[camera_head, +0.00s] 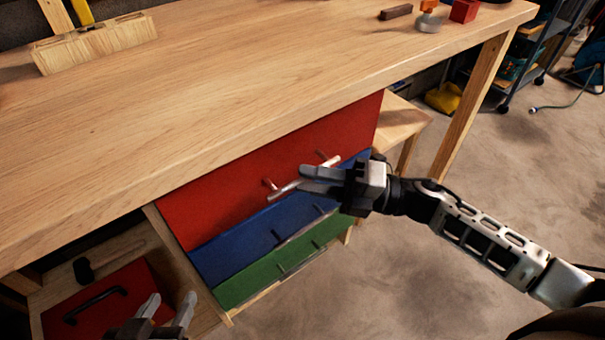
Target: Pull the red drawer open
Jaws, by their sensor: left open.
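The red drawer (225,187) is the top one in a stack under the wooden workbench, above a blue drawer (235,252) and a green drawer (245,288). Its silver bar handle (284,191) is partly hidden by my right gripper (303,180). The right gripper's fingers lie at the handle, reaching in from the right; I cannot tell whether they are closed on it. My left gripper (166,306) is open and empty at the bottom left, in front of the lower shelf and away from the red drawer.
The workbench top (250,70) overhangs the drawers. A wooden block rack (95,43) stands on it at the back left. Open concrete floor (390,270) is at right.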

